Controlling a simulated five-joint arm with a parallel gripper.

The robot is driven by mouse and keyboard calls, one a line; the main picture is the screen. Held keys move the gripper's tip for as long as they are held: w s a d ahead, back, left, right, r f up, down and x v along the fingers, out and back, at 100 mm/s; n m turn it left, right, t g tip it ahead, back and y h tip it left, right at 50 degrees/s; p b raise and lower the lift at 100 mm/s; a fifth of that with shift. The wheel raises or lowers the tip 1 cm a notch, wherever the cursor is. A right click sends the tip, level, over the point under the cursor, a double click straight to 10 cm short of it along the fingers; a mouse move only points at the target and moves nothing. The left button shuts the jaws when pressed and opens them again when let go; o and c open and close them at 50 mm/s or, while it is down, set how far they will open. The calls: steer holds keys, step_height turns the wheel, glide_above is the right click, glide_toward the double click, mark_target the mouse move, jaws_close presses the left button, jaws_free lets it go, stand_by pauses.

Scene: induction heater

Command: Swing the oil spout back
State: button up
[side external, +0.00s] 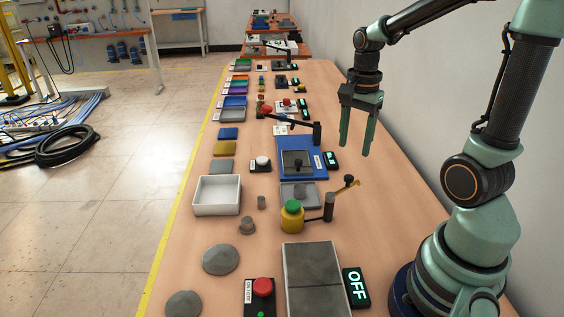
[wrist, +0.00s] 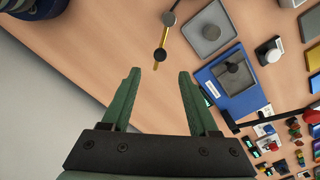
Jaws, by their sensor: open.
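The oil spout (side external: 341,189) appears as a thin brass arm with a black knob, on top of a dark upright post (side external: 329,207). A rod joins the post's foot to a yellow pot with a green cap (side external: 292,214). In the wrist view the spout (wrist: 165,40) points toward my gripper, its tip lying in line with the gap between the fingers. My gripper (side external: 355,148) is open and empty, pointing down, above and behind the spout in the side view. In the wrist view my gripper (wrist: 158,73) shows both fingers apart, with nothing between them that I can tell is touched.
A grey tray (side external: 314,203) and a blue fixture (side external: 282,169) stand beyond the post. A white box (side external: 199,196) is at left; a grey plate (side external: 311,258) and an OFF display (side external: 356,287) are nearer. Bare table lies right of the spout.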

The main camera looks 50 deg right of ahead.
step_height(320, 180, up, 3)
steer(key=shift+r, duration=0.2)
steer(key=a+r+n+t, duration=0.3)
steer(key=a+n+t, duration=0.2)
steer(key=a+n, duration=0.8)
steer(key=n, duration=0.5)
steer(key=shift+r+t, duration=0.3)
